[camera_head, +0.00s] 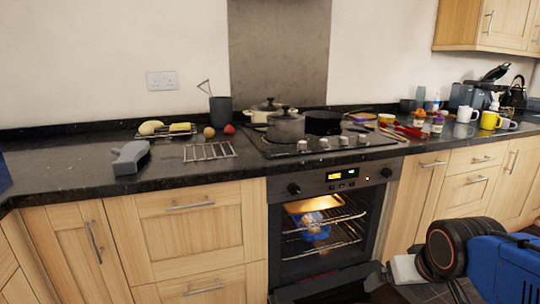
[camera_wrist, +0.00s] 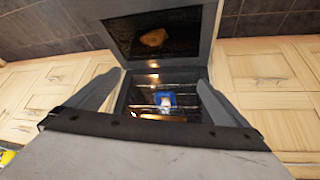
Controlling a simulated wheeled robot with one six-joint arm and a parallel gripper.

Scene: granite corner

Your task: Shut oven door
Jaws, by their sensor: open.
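The oven (camera_head: 330,178) is built in under the hob, its cavity lit, with racks and a blue item (camera_head: 313,225) inside. Its door (camera_head: 322,286) is hinged at the bottom and hangs open, folded down and outward; the picture's lower edge cuts it off. In the wrist view, which looks upside down, the dark door glass (camera_wrist: 155,36) fills the top and the blue item (camera_wrist: 165,99) shows below it. My gripper (camera_head: 378,277) is at the door's right side in the head view; whether it touches the door is unclear. Its two fingers (camera_wrist: 160,78) are spread and empty.
The worktop (camera_head: 70,180) carries a pot (camera_head: 285,128), a pan (camera_head: 324,122), a wire rack (camera_head: 209,151) and a grey tool (camera_head: 130,158). Mugs and utensils stand at the right. Wooden cabinets (camera_head: 185,228) flank the oven on both sides.

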